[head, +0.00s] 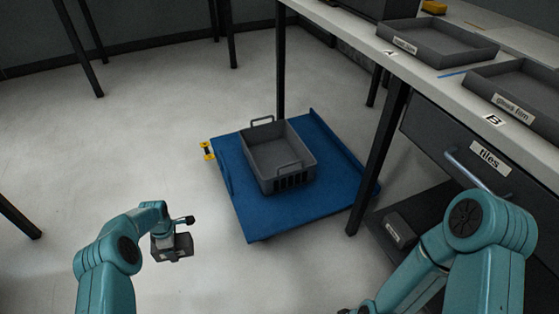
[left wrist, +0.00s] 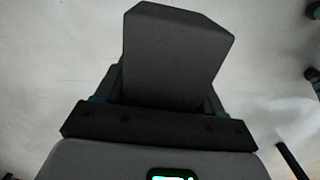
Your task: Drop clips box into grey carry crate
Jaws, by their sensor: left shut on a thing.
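The grey carry crate (head: 268,157) stands upright on a blue platform (head: 262,218), open at the top with raised handles at its two ends, and looks empty. My left gripper (head: 176,245) is in the air to the left of the platform, apart from the crate. It is shut on a dark grey box, which I take as the clips box (left wrist: 175,55); no label shows on it. In the head view the box is small and dark at the fingers. My right arm comes in at the lower right; only a sliver of its end shows at the bottom edge.
A table (head: 440,85) with grey trays (head: 525,95) stands at the right, its dark leg beside the platform. A drawer labelled files (head: 490,155) is under it. Another dark labelled box (head: 399,230) lies low at the right. The floor around my left gripper is clear.

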